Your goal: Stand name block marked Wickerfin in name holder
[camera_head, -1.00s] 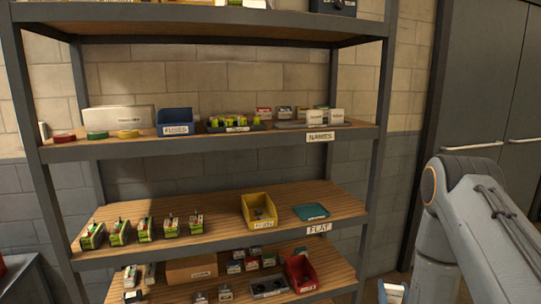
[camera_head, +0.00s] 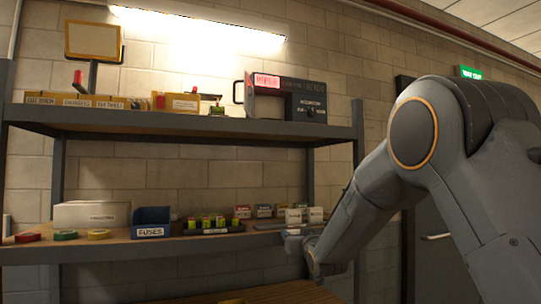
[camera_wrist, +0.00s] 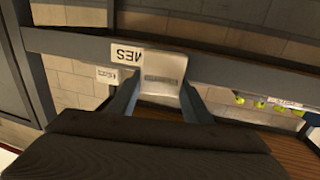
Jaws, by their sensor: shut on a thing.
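My gripper (camera_wrist: 160,98) is shut on a pale name block (camera_wrist: 163,70), which sits between the two fingertips in the wrist view. The block carries a dark line of lettering too small to read. In the head view my arm reaches to the front right of the shelf marked for names, and its end is small and partly hidden. A flat grey tray (camera_head: 268,227), perhaps the name holder, lies on that shelf just behind my gripper. Two white blocks (camera_head: 293,216) (camera_head: 315,214) stand near it; their lettering is unreadable.
On the same shelf are a blue fuses bin (camera_head: 151,222), a dark tray of green-yellow parts (camera_head: 215,227), tape rolls (camera_head: 65,235) and a white box (camera_head: 91,214). The shelf's front edge (camera_wrist: 250,72) and the names sign (camera_wrist: 126,55) are close to my gripper.

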